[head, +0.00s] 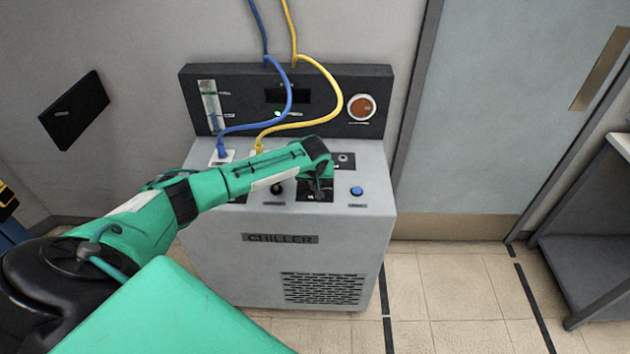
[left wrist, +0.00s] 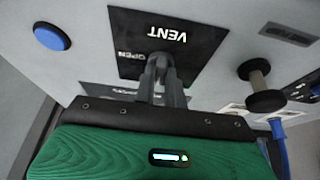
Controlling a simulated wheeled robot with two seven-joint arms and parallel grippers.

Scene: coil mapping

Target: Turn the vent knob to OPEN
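The grey chiller (head: 225,260) stands against the wall, with the black VENT plate (head: 314,193) on its top near the front. In the left wrist view the plate (left wrist: 200,35) shows upside down, with VENT and OPEN lettering. The small grey vent knob (left wrist: 160,62) stands on this plate. My left gripper (head: 318,190) reaches down to it. In the left wrist view its two fingers (left wrist: 160,80) are close together on either side of the knob and look closed on it. The fingers partly hide the knob, so I cannot tell its pointing direction. My right gripper is in neither view.
A blue button (head: 356,191) is right of the plate, and a black knob (head: 277,187) is left of it. Blue (head: 287,85) and yellow (head: 335,90) hoses run down to the chiller top behind my arm. Open floor (head: 450,290) lies to the right.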

